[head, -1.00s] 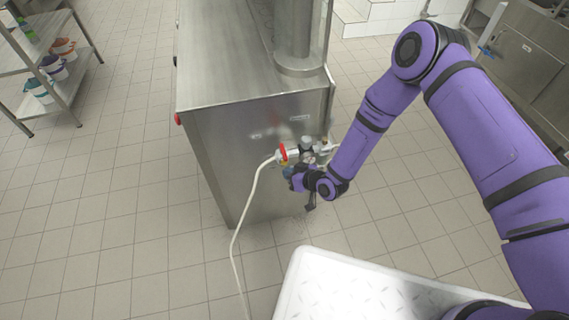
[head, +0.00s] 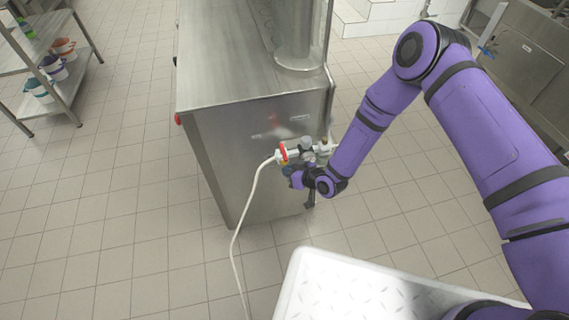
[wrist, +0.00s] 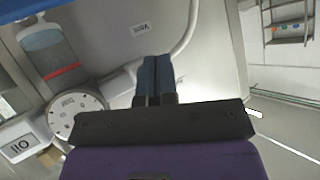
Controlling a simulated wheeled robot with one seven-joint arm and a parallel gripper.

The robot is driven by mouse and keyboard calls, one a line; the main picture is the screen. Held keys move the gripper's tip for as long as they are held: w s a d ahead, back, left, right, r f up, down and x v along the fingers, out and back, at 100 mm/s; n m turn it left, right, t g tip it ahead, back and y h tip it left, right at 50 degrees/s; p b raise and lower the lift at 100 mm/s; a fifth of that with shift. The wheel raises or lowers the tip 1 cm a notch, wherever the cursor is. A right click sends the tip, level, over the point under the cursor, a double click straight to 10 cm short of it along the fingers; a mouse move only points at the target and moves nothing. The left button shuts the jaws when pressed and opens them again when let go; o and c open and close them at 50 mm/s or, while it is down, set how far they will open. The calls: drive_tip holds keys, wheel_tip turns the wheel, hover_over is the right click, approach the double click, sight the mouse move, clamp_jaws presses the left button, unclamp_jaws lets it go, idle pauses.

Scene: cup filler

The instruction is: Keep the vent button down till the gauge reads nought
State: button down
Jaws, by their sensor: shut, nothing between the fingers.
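My gripper (wrist: 155,72) is shut and empty, its two blue-grey fingertips side by side and pointing at the steel panel (wrist: 105,35). The Vent label (wrist: 141,28) is on the panel just past the fingertips in the wrist view. I cannot make out the vent button, nor whether the fingers touch it. The round white gauge (wrist: 75,112) is left of the fingers. Its needle is too small to read. In the head view my gripper (head: 289,171) is close against the fittings on the steel cabinet (head: 265,195), partly hidden by my wrist.
A red-handled valve (head: 283,152) with a white hose (head: 242,215) sits on the cabinet side. A clear bottle-like part (wrist: 47,48) and a 110 label (wrist: 20,148) are near the gauge. A shelf with buckets (head: 60,75) stands far left. The left floor is clear.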

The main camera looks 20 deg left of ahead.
drive_tip(key=shift+w+a, duration=0.25)
drive_tip(key=shift+w, duration=0.2)
idle(2.1)
drive_tip(key=shift+s, duration=0.1)
idle(2.0)
drive_tip(key=shift+s+d, duration=0.45)
drive_tip(key=shift+s, duration=0.25)
drive_tip(key=shift+s, duration=0.1)
drive_tip(key=shift+s+d, duration=0.7)
drive_tip(key=shift+s, duration=0.35)
drive_tip(key=shift+s+d, duration=0.65)
drive_tip(key=shift+s, duration=0.35)
